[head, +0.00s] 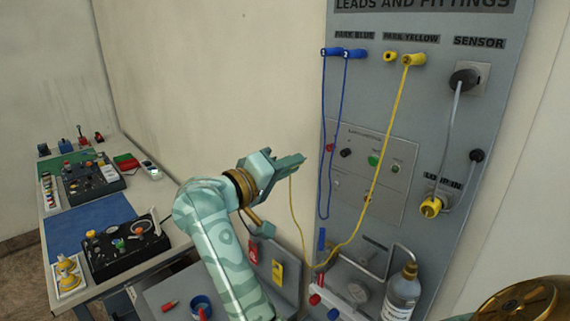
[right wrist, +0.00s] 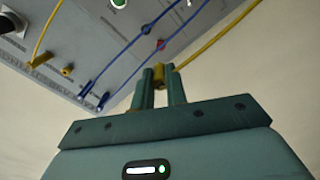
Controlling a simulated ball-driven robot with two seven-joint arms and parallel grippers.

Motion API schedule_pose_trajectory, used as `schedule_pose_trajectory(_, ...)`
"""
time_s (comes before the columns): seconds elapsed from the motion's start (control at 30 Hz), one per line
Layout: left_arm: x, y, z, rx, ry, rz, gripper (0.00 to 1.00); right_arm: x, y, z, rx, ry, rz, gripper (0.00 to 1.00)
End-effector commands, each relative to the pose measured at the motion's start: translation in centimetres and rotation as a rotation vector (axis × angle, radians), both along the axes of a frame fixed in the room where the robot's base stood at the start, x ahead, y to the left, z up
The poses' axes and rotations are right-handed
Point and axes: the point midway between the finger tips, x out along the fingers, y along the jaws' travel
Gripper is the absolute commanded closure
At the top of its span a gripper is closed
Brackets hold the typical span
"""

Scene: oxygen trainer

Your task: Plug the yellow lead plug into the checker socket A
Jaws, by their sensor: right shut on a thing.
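My right gripper (head: 296,161) is held in the air left of the grey wall board. In the right wrist view my right gripper (right wrist: 160,84) is shut on the yellow lead plug (right wrist: 158,73). The yellow lead (head: 378,160) hangs from a plug parked under PARK YELLOW, dips low and rises to my right gripper. The panel on the board (head: 383,190), probably the checker, has a red socket (head: 329,147), a black socket (head: 345,153) and green parts. Its small lettering is unreadable, so I cannot tell which socket is A. The plug is apart from the panel. My left gripper is not in view.
Blue leads (head: 323,130) hang at the board's left side. A grey sensor cable (head: 456,120) and a bottle (head: 401,293) are to the right. A table with a blue mat (head: 85,218) and devices stands left.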

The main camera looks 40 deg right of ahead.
Motion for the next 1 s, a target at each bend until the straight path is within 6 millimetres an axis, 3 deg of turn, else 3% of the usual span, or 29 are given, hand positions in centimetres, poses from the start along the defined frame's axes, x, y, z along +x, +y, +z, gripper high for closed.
schedule_pose_trajectory(0.3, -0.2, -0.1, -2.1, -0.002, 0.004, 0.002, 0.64, 0.0, -0.1, -0.4, -0.002, 0.008, 0.000, 1.00)
schedule_pose_trajectory(0.7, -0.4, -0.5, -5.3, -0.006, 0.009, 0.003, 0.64, 0.4, -4.6, -0.3, -0.003, 0.009, 0.000, 1.00)
schedule_pose_trajectory(1.0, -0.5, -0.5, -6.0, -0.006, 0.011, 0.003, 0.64, 0.5, -5.9, 0.0, -0.002, 0.009, 0.002, 1.00)
